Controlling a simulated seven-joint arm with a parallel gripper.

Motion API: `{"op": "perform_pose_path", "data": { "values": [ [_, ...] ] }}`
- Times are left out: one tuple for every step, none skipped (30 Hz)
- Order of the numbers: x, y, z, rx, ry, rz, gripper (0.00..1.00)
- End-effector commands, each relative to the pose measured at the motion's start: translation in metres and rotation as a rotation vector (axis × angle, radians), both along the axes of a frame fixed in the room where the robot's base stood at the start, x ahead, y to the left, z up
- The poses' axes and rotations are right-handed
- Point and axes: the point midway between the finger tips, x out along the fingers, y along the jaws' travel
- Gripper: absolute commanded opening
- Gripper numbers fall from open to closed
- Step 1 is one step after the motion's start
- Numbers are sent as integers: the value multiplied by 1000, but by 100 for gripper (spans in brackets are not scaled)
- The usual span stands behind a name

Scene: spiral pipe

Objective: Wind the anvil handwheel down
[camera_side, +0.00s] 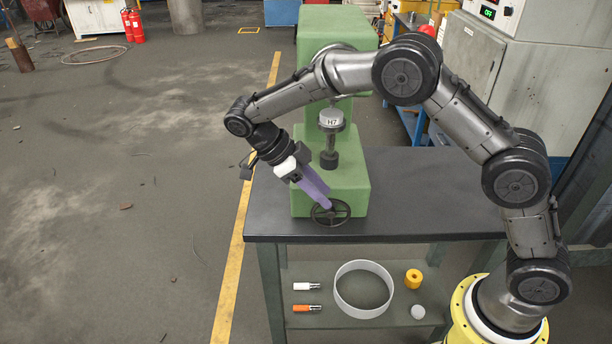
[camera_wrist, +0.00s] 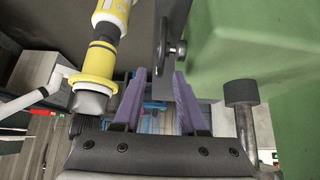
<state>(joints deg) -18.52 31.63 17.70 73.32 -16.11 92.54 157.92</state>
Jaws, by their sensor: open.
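The dark spoked handwheel (camera_side: 331,211) sits low on the front of the green press (camera_side: 350,185), above the bench's front edge. My gripper (camera_side: 326,204) reaches down from the upper left, and its purple fingers overlap the wheel's upper part in the side view. In the wrist view my gripper (camera_wrist: 159,72) is open, with a gap between the fingers. The wheel (camera_wrist: 164,40) shows there almost edge-on, just beyond the fingertips, beside the green body (camera_wrist: 265,50). I cannot tell whether a finger touches it.
The black bench top (camera_side: 430,195) is clear to the right of the press. The shelf below holds a white ring (camera_side: 364,288), a yellow part (camera_side: 413,278), a white ball (camera_side: 418,311) and two small cylinders. Open floor lies left of the yellow line (camera_side: 238,230).

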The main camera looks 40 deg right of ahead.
Motion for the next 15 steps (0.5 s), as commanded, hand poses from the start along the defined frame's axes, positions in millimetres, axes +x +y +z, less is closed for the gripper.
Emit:
{"op": "perform_pose_path", "data": {
  "values": [
    [6, 6, 8, 1, -3, 1, 41],
    [8, 8, 12, 1, -3, 1, 41],
    [11, 11, 18, 1, -2, 1, 41],
    [13, 13, 22, 1, -3, 0, 41],
    [15, 15, 26, 1, -2, -1, 41],
    [18, 17, 29, 0, -1, -1, 41],
    [19, 19, 32, 0, -1, -1, 41],
    [20, 20, 35, 0, -1, -1, 41],
    [22, 22, 38, 0, -1, -1, 41],
    [23, 23, 39, 1, -1, 0, 41],
    [23, 23, 40, 0, 0, 0, 41],
    [24, 24, 42, 0, 1, -1, 41],
    [24, 24, 43, 0, 1, -1, 41],
    [24, 24, 43, 0, 2, 0, 41],
    [24, 25, 44, 0, 1, -1, 41]
  ]
}}
